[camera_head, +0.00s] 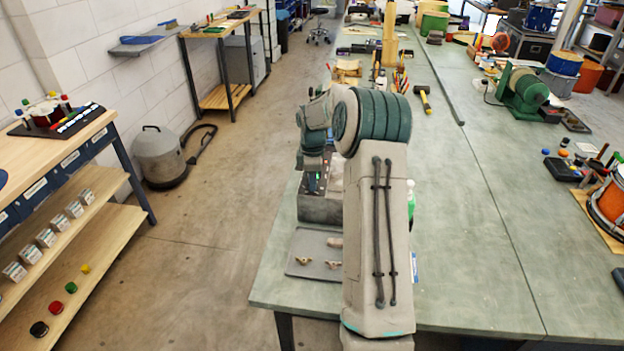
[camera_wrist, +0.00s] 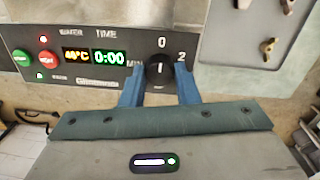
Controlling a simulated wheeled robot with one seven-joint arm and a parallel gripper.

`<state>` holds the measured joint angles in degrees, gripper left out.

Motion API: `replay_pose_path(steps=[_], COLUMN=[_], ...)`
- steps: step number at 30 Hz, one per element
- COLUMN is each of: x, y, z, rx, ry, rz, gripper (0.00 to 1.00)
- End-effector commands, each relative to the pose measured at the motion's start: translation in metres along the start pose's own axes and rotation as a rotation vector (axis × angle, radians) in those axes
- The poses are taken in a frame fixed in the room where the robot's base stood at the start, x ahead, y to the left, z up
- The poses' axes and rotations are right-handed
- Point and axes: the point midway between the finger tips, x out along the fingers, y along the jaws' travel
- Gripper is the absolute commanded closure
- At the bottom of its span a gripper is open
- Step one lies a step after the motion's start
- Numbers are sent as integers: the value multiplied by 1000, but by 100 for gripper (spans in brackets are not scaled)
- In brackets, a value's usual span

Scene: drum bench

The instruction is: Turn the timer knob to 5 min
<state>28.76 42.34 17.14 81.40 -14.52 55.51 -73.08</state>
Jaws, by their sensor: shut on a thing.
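The black timer knob (camera_wrist: 158,79) sits on the dark front panel (camera_wrist: 30,40) of a grey appliance. A white line shows on its face, with the marks 0 above and 2 at the upper right. The time display (camera_wrist: 109,58) reads 0:00, with an orange temperature display (camera_wrist: 76,56) beside it. My gripper (camera_wrist: 159,71) has its two blue fingers shut on the knob, one on each side. In the head view the appliance (camera_head: 320,208) stands at the bench's left edge, partly behind my arm; knob and fingers are not discernible there.
Green (camera_wrist: 21,58) and red (camera_wrist: 47,59) buttons are left of the displays. A grey mat (camera_head: 308,267) with small brass-coloured parts lies beside the appliance, nearer the bench's front edge. A hammer (camera_head: 424,103) lies farther back. The bench (camera_head: 480,250) right of my arm is largely clear.

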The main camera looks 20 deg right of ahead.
Motion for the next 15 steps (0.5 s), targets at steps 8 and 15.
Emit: replay_pose_path(steps=[8, 15], x=[0, 0], y=[2, 2], z=[-1, -1], rx=[167, 390], ry=[-8, -18], rz=[7, 8], gripper=[95, 95])
